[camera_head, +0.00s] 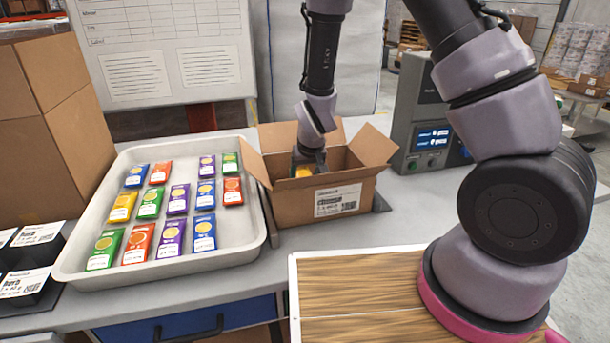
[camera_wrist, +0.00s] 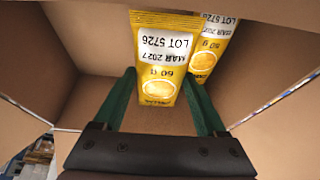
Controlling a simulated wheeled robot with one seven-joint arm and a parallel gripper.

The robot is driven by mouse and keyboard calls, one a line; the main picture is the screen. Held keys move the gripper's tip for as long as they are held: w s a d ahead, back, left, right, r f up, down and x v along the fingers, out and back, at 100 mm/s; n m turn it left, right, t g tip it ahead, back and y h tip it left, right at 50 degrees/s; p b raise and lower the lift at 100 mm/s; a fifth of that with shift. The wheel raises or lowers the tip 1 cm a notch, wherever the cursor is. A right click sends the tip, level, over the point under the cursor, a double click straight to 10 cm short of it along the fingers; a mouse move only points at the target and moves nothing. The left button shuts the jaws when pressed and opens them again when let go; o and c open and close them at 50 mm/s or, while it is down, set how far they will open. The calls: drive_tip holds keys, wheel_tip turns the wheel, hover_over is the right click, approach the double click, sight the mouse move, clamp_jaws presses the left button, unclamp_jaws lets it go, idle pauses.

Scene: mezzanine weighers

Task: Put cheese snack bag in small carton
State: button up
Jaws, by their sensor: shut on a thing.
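The small carton (camera_head: 312,206) stands open on the bench, with its flaps spread. My gripper (camera_head: 307,168) reaches down into it from above. In the wrist view my gripper (camera_wrist: 168,88) has its two green fingers on either side of a yellow snack bag (camera_wrist: 162,60), and it is shut on that bag. The held bag shows in the head view as a small yellow patch (camera_head: 303,172) inside the carton. A second yellow bag (camera_wrist: 210,50) is beside and partly behind the held one. The carton's front wall hides the bags' lower parts in the head view.
A pale tray (camera_head: 255,232) left of the carton holds several bags in yellow, red, blue, green and purple. A grey device with a lit display (camera_head: 432,137) stands right of the carton. A tall brown box (camera_head: 62,110) is at the far left.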

drive_tip(key=shift+f, duration=0.2)
drive_tip(key=o, duration=1.3)
drive_tip(key=shift+r, duration=0.1)
drive_tip(key=shift+r, duration=0.35)
drive_tip(key=s+d+r+m+y, duration=0.1)
drive_tip(key=s+d+r, duration=0.25)
drive_tip(key=r, duration=0.55)
drive_tip(key=s+d+r+m+y, duration=0.15)
drive_tip(key=d+r, duration=0.25)
drive_tip(key=r, duration=0.6)
drive_tip(key=s+d+r+m, duration=0.1)
drive_tip(key=s+d+r, duration=0.25)
drive_tip(key=r, duration=0.55)
drive_tip(key=s+d+r+m+t+h, duration=0.1)
drive_tip(key=s+d+r+m+t, duration=0.1)
drive_tip(key=s+d+r, duration=0.6)
drive_tip(key=shift+s+d+r+m+t, duration=0.25)
drive_tip(key=shift+s+r+m+t, duration=0.2)
drive_tip(key=shift+s+r, duration=0.5)
